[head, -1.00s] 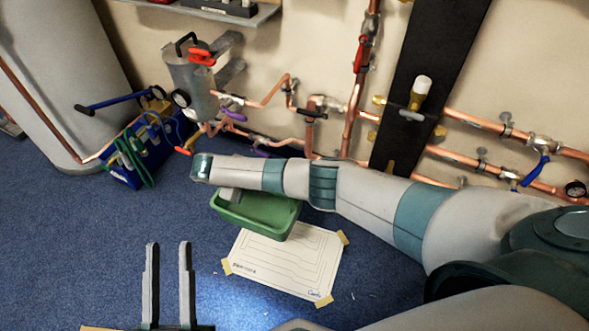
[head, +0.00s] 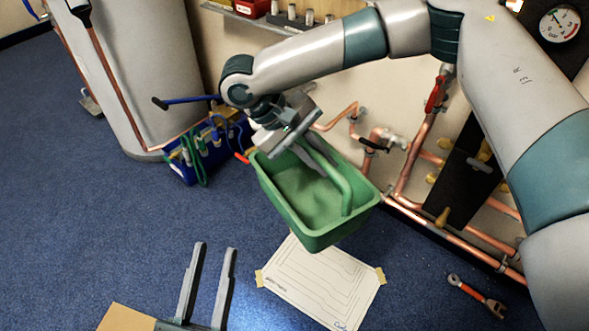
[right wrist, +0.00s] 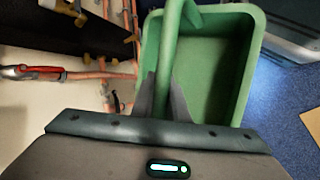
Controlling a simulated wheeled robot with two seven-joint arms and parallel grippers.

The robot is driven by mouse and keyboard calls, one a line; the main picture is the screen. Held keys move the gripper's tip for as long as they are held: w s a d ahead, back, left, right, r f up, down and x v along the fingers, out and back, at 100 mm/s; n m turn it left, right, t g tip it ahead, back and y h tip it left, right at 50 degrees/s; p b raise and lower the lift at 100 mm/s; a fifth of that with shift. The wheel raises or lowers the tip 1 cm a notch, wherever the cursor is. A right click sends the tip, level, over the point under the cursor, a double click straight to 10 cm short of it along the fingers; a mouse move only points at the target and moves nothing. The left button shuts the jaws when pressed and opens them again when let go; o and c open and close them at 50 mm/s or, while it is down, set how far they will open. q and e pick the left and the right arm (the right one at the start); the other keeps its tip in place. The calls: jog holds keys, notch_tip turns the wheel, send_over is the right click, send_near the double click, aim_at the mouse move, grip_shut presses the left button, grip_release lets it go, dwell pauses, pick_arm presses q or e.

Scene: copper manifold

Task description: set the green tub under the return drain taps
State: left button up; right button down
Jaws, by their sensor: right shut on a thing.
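The green tub (head: 300,205) has a bar handle across its top and looks empty inside. My right gripper (head: 322,165) is shut on the tub's handle. The tub appears raised above the floor, slightly tilted in the head view. The right wrist view also shows the tub (right wrist: 215,75), with the fingers (right wrist: 162,95) on either side of the handle. My left gripper (head: 208,275) is open and empty at the bottom of the head view. The copper pipes with taps (head: 375,140) run along the wall behind the tub; my right arm hides part of them.
A paper sheet (head: 320,285) is taped to the blue carpet below the tub. A wrench (head: 477,297) lies on the floor at right. A blue tool bag (head: 205,150) stands by the grey cylinder (head: 150,75). The carpet at left is clear.

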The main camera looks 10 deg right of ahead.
jog(key=s+d+r+m+g, duration=0.1)
jog(key=s+d+r+m, duration=0.1)
jog(key=s+d+r, duration=0.3)
notch_tip(320, 180, up, 2)
jog(key=shift+s+d+r+g, duration=0.15)
jog(key=shift+s+d+g, duration=0.15)
jog(key=shift+s, duration=0.05)
